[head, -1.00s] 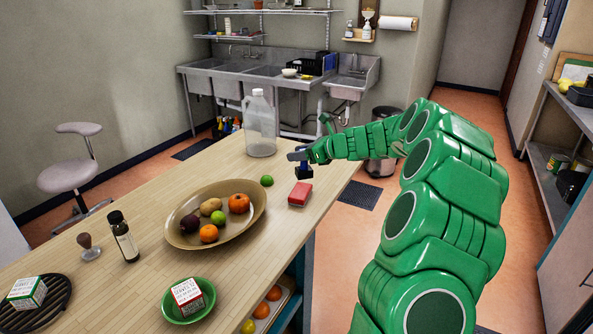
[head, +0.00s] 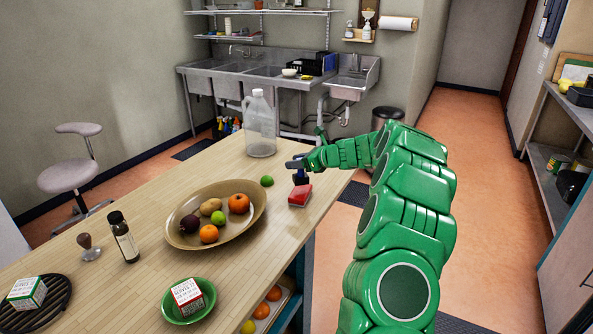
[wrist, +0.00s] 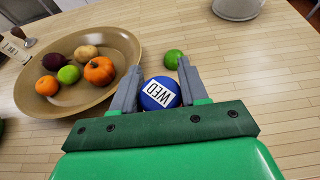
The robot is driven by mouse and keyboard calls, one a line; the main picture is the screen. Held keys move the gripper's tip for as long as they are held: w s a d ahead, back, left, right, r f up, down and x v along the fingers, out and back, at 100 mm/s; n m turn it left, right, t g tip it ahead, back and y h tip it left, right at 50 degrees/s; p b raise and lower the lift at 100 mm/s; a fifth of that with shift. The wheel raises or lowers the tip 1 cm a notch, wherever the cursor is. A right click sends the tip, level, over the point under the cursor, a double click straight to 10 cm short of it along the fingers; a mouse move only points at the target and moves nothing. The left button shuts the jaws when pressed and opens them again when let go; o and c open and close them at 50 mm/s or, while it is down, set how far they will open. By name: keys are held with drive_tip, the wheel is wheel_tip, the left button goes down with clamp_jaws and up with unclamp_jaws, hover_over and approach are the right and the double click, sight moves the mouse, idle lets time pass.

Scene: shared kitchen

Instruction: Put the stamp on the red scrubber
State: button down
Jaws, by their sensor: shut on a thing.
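My gripper (head: 297,165) is shut on a dark blue stamp (head: 300,178) over the counter. In the wrist view the blue round top of the stamp (wrist: 160,93), with a white lettered label, sits between the two grey fingers (wrist: 158,88). The red scrubber (head: 299,196) lies flat on the counter near its right edge. In the head view the stamp's lower end meets the scrubber's far edge; I cannot tell whether they touch. The scrubber does not show in the wrist view.
A tan bowl of fruit (head: 183,237) stands left of the scrubber. A lime (head: 267,181) lies close by, and a clear jug (head: 260,125) stands behind. A wooden-handled tool (head: 86,243) and a dark bottle (head: 122,236) stand further left. Bare counter lies in front of the scrubber.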

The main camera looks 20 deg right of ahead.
sight(297, 174)
drive_tip(key=shift+w+f, duration=0.1)
drive_tip(key=shift+f, duration=1.5)
drive_tip(key=shift+f, duration=0.15)
drive_tip(key=c, duration=0.6)
unclamp_jaws()
drive_tip(key=shift+d+r, duration=0.1)
drive_tip(key=shift+r, duration=0.1)
drive_tip(key=v, duration=1.2)
drive_tip(key=shift+f, duration=0.2)
